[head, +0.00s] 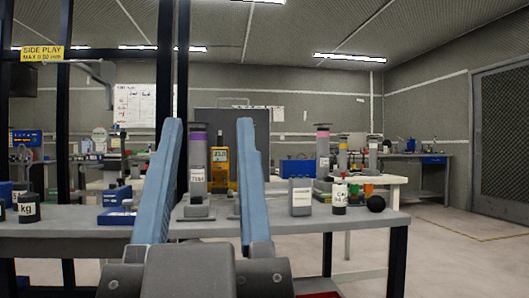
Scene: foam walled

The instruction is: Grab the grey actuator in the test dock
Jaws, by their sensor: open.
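A grey cylindrical actuator (197,160) with a purple band stands upright on the table. A small white label is on its front, its text hard to read. It stands in a low grey base (198,211), which appears to be the test dock. My gripper (208,122) is open, its two long blue fingers spread in the foreground. The actuator shows between the fingers, nearer the left one, and appears beyond them. No contact is visible. Part of the base is hidden behind the left finger.
A yellow meter (219,168) stands close right of the actuator. Another grey cylinder (323,152) with a pink band stands further right. Black posts (64,130) rise at left.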

